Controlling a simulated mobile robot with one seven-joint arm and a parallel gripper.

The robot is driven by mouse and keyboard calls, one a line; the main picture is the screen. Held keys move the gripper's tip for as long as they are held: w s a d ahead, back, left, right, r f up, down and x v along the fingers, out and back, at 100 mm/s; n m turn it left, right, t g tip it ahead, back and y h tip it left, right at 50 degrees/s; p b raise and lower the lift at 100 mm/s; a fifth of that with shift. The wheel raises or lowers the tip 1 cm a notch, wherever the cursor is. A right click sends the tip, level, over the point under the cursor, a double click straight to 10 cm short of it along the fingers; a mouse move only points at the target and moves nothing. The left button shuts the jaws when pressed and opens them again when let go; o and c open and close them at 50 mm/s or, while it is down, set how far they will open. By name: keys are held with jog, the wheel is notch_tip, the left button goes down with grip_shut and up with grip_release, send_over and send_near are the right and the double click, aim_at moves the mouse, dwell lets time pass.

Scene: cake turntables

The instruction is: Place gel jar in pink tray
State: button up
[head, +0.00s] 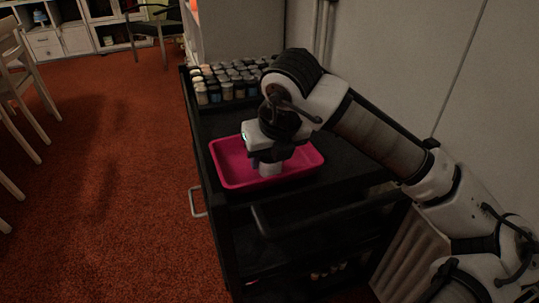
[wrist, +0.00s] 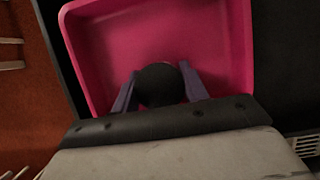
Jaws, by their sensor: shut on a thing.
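The pink tray (head: 225,163) lies on the top shelf of a black cart; it also fills much of the wrist view (wrist: 215,30). My gripper (head: 268,160) points down over the tray. In the wrist view its two purple fingers (wrist: 160,92) are shut on the gel jar, whose round dark lid (wrist: 160,84) shows between them. In the head view the jar's whitish body (head: 270,169) shows below the fingers, inside the tray's outline. I cannot tell whether the jar's base touches the tray floor. The rest of the tray floor in view is empty.
Several jars with dark and light lids (head: 228,80) stand packed at the far end of the black cart (head: 215,122). A wall is close on the right. Chairs (head: 18,80) stand on the red carpet (head: 110,180) at left.

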jog(key=shift+f+b, duration=0.2)
jog(key=shift+b, duration=0.1)
jog(key=o, duration=1)
jog(key=shift+r, duration=0.15)
jog(key=shift+r+p, duration=0.25)
jog(key=shift+p, duration=0.25)
jog(key=p+v, duration=0.1)
jog(key=v, duration=1)
jog(key=shift+r+p, duration=0.3)
jog(key=shift+r, duration=0.05)
jog(key=shift+s+d, duration=0.1)
jog(key=shift+s, duration=0.05)
